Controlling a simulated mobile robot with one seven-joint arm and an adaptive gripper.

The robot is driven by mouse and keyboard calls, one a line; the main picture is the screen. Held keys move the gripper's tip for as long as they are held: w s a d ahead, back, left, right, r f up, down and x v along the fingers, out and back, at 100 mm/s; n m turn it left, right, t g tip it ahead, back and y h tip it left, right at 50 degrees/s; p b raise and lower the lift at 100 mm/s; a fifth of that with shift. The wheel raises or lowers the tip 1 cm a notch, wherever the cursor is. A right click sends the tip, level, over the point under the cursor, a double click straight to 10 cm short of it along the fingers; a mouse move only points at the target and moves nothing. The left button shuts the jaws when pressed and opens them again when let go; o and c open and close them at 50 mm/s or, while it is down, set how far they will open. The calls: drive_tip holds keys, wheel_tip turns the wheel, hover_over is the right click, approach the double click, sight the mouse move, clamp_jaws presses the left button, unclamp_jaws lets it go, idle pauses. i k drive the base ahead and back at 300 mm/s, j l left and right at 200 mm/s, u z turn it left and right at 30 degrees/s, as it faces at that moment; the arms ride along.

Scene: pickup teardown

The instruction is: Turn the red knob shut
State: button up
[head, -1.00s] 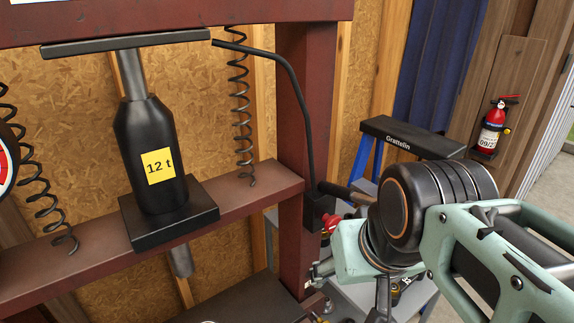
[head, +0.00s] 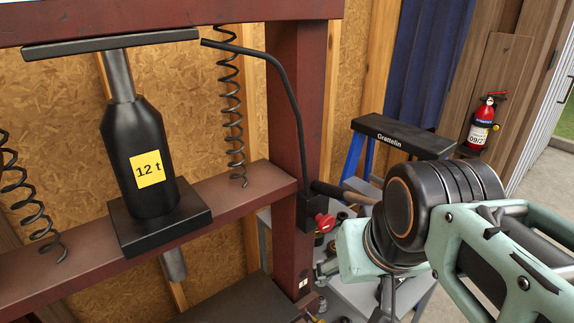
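The red knob (head: 324,222) sticks out from a small black valve block (head: 308,213) on the right post of the dark red press frame. My arm comes in from the right edge, and its pale green wrist end is just right of and below the knob. My gripper (head: 326,267) shows only as small grey metal parts at the left of that wrist, below the knob and apart from it. Its fingers are mostly hidden, and I cannot tell how far they are open. Nothing visible touches the knob.
A black pump handle (head: 342,193) runs right from the block towards my arm. A black hose (head: 288,85) curves to the block from the jack (head: 141,165), marked 12 t. A grey table (head: 412,296), a Grattelin step stool (head: 401,138) and a fire extinguisher (head: 482,121) stand beyond.

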sight(326, 222)
drive_tip(key=k+l+z, duration=0.35)
drive_tip(key=l, duration=0.35)
drive_tip(key=k+l+z, duration=0.15)
drive_tip(key=k+l, duration=0.15)
drive_tip(key=i+j+z, duration=0.1)
drive_tip(key=i+z, duration=0.2)
drive_tip(key=i, duration=0.2)
drive_tip(key=k+l+u, duration=0.25)
drive_tip(key=k, duration=0.3)
